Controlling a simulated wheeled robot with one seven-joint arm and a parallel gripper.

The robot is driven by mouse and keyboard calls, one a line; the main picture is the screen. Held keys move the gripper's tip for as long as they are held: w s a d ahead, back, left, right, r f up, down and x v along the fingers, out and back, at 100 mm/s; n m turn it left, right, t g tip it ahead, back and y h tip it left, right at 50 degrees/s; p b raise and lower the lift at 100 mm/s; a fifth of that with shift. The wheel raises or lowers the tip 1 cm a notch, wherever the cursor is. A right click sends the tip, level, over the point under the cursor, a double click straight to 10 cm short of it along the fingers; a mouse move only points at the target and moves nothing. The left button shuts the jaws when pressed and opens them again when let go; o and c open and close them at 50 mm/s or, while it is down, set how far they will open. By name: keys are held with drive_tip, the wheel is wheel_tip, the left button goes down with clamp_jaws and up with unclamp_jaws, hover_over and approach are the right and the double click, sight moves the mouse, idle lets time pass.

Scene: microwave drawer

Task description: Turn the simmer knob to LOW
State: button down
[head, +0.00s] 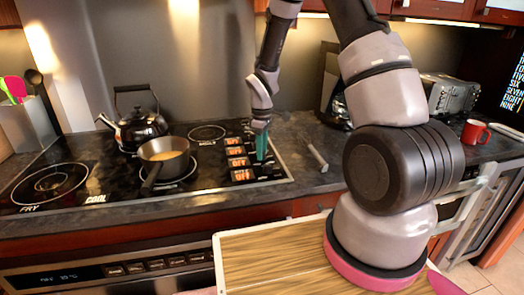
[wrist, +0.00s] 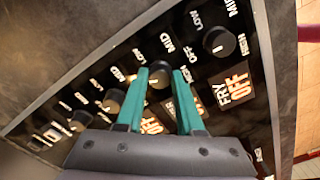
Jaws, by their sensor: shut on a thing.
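My gripper (wrist: 160,73) is shut on a round black knob (wrist: 159,80) in the wrist view, with one teal finger on each side. The knob is second from the right end of the row. Its name is hidden behind the fingers, so I cannot read whether it says simmer. LOW, MID, HIGH and OFF marks ring the knobs. In the head view my gripper (head: 261,146) points down at the control panel on the right of the cooktop, and the held knob is hard to make out there.
The end knob (wrist: 219,40) beside my gripper has a lit FRY OFF display (wrist: 231,88). Further knobs (wrist: 112,100) lie to the left. A saucepan (head: 164,151) of yellowish liquid and a black kettle (head: 141,128) stand on the cooktop (head: 110,205). Counter lies right of the panel.

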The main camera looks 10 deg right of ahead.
drive_tip(key=m, duration=0.4)
drive_tip(key=shift+m, duration=0.3)
drive_tip(key=m, duration=0.4)
drive_tip(key=shift+m, duration=0.3)
drive_tip(key=c, duration=0.5)
unclamp_jaws()
drive_tip(key=shift+c, duration=0.2)
drive_tip(key=shift+r, duration=0.15)
wheel_tip(320, 180, up, 11)
drive_tip(key=shift+f, duration=0.2)
drive_tip(key=shift+r, duration=0.1)
